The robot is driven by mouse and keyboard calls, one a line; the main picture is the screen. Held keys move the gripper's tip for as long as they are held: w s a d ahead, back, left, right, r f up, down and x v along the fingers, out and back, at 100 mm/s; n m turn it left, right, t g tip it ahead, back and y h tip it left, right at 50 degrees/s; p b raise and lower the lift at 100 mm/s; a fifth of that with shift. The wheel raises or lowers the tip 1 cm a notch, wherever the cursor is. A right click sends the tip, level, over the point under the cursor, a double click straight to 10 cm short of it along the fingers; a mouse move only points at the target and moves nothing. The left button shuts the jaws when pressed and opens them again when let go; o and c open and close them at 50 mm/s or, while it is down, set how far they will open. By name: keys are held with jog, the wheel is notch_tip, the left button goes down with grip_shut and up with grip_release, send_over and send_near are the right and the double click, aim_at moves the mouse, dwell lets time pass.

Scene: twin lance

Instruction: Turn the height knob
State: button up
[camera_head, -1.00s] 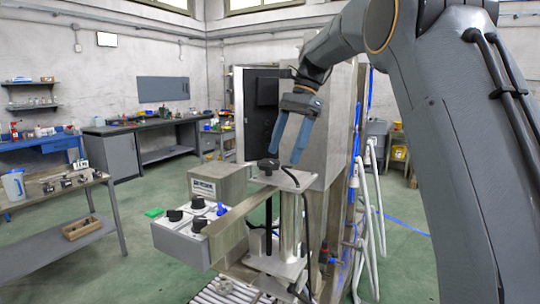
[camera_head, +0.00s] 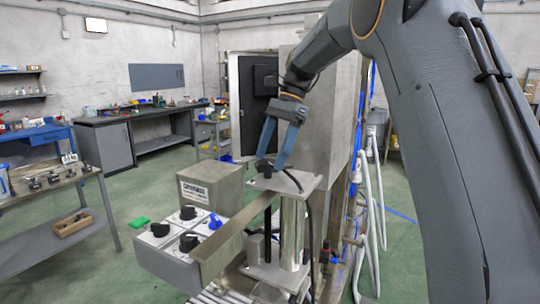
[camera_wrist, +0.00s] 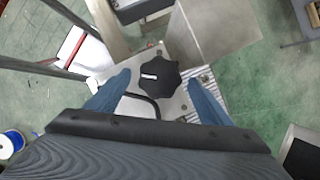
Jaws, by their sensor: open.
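The height knob is a black lobed knob (camera_wrist: 158,75) with a small white mark, on a metal plate (camera_wrist: 118,75) in the wrist view. In the head view the knob (camera_head: 264,167) sits on the plate (camera_head: 300,181) at the top of a metal post. My gripper (camera_head: 270,163) has blue fingers that point down at the knob. In the wrist view the fingers of my gripper (camera_wrist: 158,82) are open, one on each side of the knob, with gaps between them and it. I cannot tell whether the fingertips are level with the knob.
A tall metal cabinet (camera_head: 325,110) is close behind my gripper. White hoses (camera_head: 372,190) hang at the right.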

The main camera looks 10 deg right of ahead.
jog(key=shift+s+a+f, duration=0.15)
jog(key=shift+a+f, duration=0.05)
jog(key=shift+f, duration=0.5)
jog(key=c, duration=1.1)
jog(key=shift+r+n+g+p, duration=0.15)
jog(key=shift+n+g+p, duration=0.15)
jog(key=shift+n+p, duration=1.2)
jog(key=shift+p, duration=0.1)
jog(key=o, duration=1.1)
jog(key=b+v, duration=0.2)
jog(key=v, duration=0.5)
jog(key=shift+w+r, duration=0.3)
jog(key=shift+w, duration=0.05)
